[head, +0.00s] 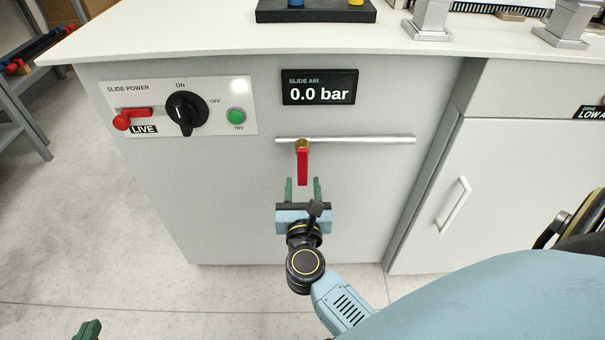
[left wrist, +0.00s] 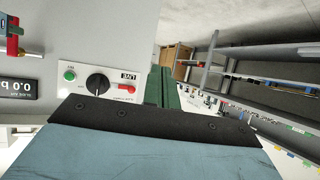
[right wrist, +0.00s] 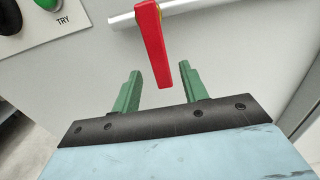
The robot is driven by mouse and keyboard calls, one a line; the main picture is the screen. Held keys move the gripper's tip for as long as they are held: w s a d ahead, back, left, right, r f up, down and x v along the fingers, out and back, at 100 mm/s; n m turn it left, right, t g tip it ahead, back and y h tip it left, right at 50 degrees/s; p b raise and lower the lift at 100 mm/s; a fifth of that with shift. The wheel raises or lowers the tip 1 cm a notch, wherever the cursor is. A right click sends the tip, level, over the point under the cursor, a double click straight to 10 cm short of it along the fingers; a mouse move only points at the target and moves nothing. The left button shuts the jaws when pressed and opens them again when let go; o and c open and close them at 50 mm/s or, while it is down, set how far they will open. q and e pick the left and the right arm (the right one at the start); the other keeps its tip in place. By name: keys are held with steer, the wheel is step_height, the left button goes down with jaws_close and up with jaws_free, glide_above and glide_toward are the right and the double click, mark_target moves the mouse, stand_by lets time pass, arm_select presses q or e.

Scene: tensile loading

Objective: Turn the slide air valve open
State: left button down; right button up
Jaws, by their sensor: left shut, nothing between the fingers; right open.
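The slide air valve has a red lever (head: 302,167) hanging straight down from a brass body (head: 302,145) on a horizontal silver pipe (head: 360,140). My right gripper (head: 303,184) is open below the lever, its two green fingers pointing up at the cabinet front. In the right wrist view the red lever (right wrist: 151,45) hangs above and between the open fingers (right wrist: 158,82), apart from both. The slide air display (head: 320,87) reads 0.0 bar. My left gripper (head: 88,330) barely shows at the bottom left; in the left wrist view its green fingers (left wrist: 161,86) are together and empty.
A slide power panel (head: 220,95) with a black knob (head: 187,114), red switch (head: 122,122) and green button (head: 236,116) is left of the valve. A cabinet door with a handle (head: 453,205) is at the right. The cabinet front around the lever is clear.

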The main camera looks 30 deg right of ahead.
mark_target(303, 175)
arm_select(q)
steer(key=shift+w+d+r+t+h, duration=0.15)
steer(key=shift+w+d+r+t, duration=0.15)
steer(key=shift+r+t, duration=0.25)
steer(key=shift+w+d+r+t+h, duration=0.15)
steer(key=shift+w+r+t, duration=0.2)
steer(key=shift+r, duration=0.25)
arm_select(e)
steer(key=shift+x, duration=2.35)
jaws_close()
